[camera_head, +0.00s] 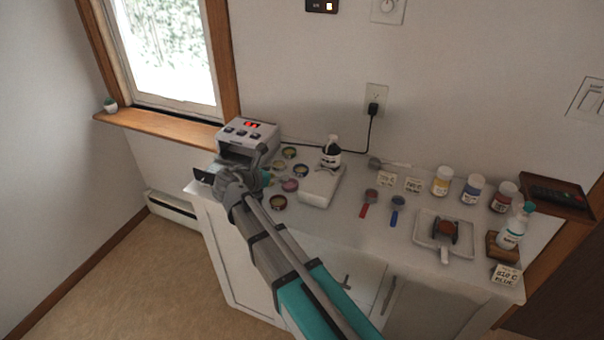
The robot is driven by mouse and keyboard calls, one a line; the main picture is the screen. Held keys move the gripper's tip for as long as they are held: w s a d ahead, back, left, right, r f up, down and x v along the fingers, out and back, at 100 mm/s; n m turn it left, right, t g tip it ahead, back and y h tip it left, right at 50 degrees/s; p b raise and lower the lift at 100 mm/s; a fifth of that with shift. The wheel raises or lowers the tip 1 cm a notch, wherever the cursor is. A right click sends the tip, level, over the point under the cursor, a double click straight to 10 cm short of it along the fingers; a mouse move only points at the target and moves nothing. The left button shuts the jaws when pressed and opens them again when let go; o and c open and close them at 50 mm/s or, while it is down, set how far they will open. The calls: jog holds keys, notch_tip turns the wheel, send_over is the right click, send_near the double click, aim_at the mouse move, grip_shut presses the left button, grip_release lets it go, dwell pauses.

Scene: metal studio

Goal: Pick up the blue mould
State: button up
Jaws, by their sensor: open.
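My gripper (256,170) is at the front of the small grey kiln, left of the round tins. Its jaws are open, and its fingers are small and partly hidden by the wrist. A blue-handled piece with a dark round head (397,208) lies on the worktop right of the middle, well apart from my gripper. A similar red-handled one (370,201) lies just left of it. A small round tin with a bluish rim (300,170) stands among the tins near my gripper. I cannot tell for sure which of these blue things is the mould.
The kiln (248,138) with a red display stands at the worktop's left end. A white block (321,187) and a dark-labelled bottle (331,151) stand mid-worktop. Jars (472,188), a white tray (427,232) and a teal-capped bottle (513,230) fill the right. The front middle is clear.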

jog(key=b, duration=0.2)
send_near(303, 169)
jog(key=shift+w+d, duration=0.25)
jog(key=shift+w, duration=0.25)
jog(key=shift+w+d, duration=0.2)
jog(key=shift+w, duration=0.3)
jog(key=shift+r, duration=0.1)
jog(key=shift+w+d+f+b, duration=0.55)
jog(key=shift+f+b, duration=0.1)
jog(key=shift+f, duration=0.1)
jog(key=shift+b+x, duration=0.5)
jog(key=shift+x, duration=0.4)
jog(key=shift+w+d+f, duration=0.25)
jog(key=shift+w+d, duration=0.2)
jog(key=c, duration=0.7)
